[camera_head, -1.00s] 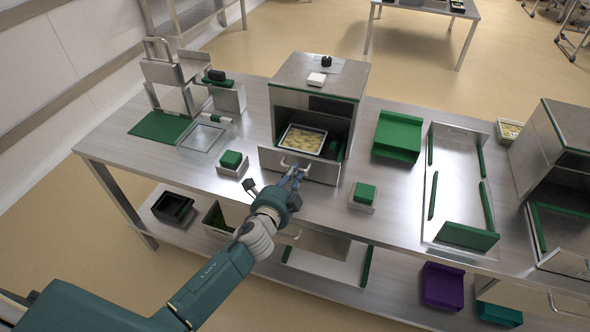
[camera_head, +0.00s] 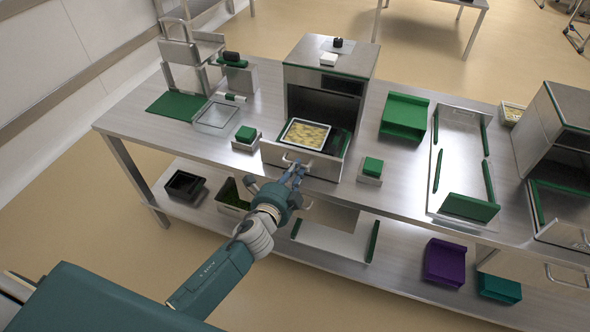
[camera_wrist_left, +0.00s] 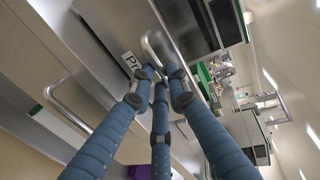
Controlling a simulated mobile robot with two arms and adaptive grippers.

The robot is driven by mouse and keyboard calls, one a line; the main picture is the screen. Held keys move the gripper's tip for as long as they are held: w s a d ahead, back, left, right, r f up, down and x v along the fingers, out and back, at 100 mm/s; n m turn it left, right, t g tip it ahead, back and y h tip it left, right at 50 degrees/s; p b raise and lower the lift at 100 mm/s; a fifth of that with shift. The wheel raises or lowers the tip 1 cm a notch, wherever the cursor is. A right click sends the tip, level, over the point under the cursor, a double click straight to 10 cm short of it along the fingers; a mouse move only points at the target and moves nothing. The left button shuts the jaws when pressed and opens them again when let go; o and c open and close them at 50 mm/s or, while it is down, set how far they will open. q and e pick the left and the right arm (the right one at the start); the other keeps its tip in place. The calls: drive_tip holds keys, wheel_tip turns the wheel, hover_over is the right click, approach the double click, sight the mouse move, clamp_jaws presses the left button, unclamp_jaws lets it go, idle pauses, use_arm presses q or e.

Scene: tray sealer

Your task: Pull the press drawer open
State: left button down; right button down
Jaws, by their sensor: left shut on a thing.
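The press (camera_head: 325,72) is a steel box on the bench. Its drawer (camera_head: 318,168) stands out at the front, and a tray of yellowish food (camera_head: 304,136) sits in it. My left gripper (camera_head: 296,172) is shut on the drawer handle (camera_head: 290,161), at the left part of the drawer front. In the left wrist view the blue fingers (camera_wrist_left: 162,82) close around the handle bar (camera_wrist_left: 152,45), beside a label partly covered by them. My right gripper is not in view.
Green-topped blocks stand either side of the drawer, on the left (camera_head: 246,136) and right (camera_head: 371,169). A green holder (camera_head: 404,116) and a steel tray fixture (camera_head: 437,209) are farther right. A lower shelf holds a purple bin (camera_head: 444,262).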

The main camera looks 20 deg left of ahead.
use_arm(q)
drive_tip(key=c, duration=1.7)
unclamp_jaws()
drive_tip(key=shift+o, duration=0.2)
drive_tip(key=v, duration=1.2)
drive_tip(key=s+a+f+n+g, duration=0.1)
drive_tip(key=s+f+n+g, duration=0.3)
drive_tip(key=f, duration=0.7)
drive_tip(key=s+a+f+n+g, duration=0.1)
drive_tip(key=s+f, duration=0.5)
drive_tip(key=f, duration=0.6)
drive_tip(key=s+a+f+n+g, duration=0.1)
drive_tip(key=s+f+n+g, duration=0.3)
drive_tip(key=f, duration=0.7)
drive_tip(key=s+f+n+g, duration=0.2)
drive_tip(key=s+f, duration=0.3)
drive_tip(key=s, duration=0.4)
drive_tip(key=s+f+n+g, duration=0.1)
drive_tip(key=s+f, duration=0.4)
drive_tip(key=s, duration=0.5)
drive_tip(key=s+f+n+g, duration=0.2)
drive_tip(key=s+f+n, duration=0.2)
drive_tip(key=s, duration=0.6)
drive_tip(key=shift+a+f+g+y, duration=0.3)
drive_tip(key=shift+a+f, duration=0.05)
drive_tip(key=shift+f, duration=0.6)
